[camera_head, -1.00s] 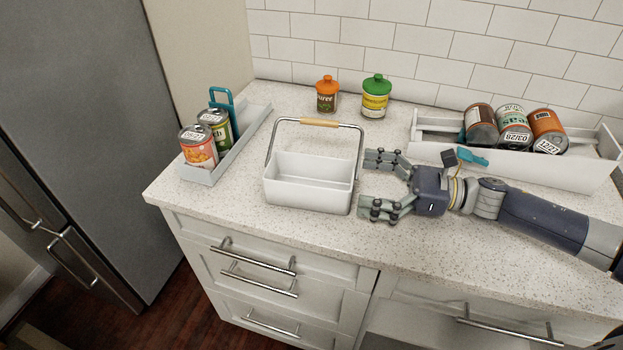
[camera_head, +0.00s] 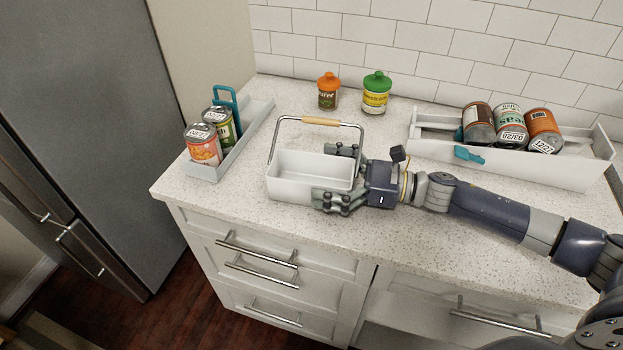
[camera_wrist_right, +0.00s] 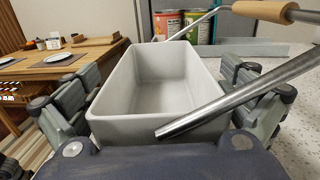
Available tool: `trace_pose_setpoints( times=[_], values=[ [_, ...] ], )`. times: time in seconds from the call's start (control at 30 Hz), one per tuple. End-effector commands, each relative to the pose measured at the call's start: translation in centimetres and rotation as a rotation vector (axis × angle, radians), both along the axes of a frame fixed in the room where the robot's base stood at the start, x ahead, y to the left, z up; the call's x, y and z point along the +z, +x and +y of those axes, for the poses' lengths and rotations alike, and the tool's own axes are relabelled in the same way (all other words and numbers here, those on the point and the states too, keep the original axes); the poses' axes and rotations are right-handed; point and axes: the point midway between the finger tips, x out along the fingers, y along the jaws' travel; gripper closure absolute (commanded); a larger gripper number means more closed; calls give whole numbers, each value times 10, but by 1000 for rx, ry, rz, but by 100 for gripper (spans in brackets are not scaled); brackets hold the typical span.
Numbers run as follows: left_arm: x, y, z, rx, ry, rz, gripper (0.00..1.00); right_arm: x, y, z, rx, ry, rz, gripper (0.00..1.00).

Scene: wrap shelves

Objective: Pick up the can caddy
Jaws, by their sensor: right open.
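The can caddy (camera_head: 297,188) is an empty pale grey box with a raised metal handle and a wooden grip (camera_head: 320,121). It stands upright on the counter. My right gripper (camera_head: 330,174) is open at the caddy's right end, with one finger at the back side and one at the front side. In the right wrist view, the caddy (camera_wrist_right: 160,92) lies between the two spread fingers of my right gripper (camera_wrist_right: 165,98), and its handle crosses on the right. Whether the fingers touch the walls I cannot tell. My left gripper is not in view.
A grey tray (camera_head: 244,148) with two cans stands left of the caddy. An orange-lidded jar (camera_head: 328,95) and a green-lidded jar (camera_head: 376,96) stand behind it. A white bin (camera_head: 520,168) with several cans stands at the right. The counter's front edge is close to the caddy.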

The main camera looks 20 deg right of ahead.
Motion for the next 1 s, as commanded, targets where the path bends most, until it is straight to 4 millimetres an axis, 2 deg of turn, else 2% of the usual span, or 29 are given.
trace_pose_setpoints(
  times=[0.07, 0.33, 0.77, 0.87, 1.0],
  values=[
    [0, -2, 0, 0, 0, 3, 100, -1, 0, 0, 0, 0, 0, 2],
    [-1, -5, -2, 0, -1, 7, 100, 0, 0, 0, 0, 0, 0, 60],
    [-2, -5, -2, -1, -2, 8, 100, 3, 0, 0, 1, 1, -3, 60],
    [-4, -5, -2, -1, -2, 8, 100, 9, 0, 0, 1, 0, -4, 60],
    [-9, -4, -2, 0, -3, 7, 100, 26, 0, 0, 2, -1, -8, 60]
  ],
)
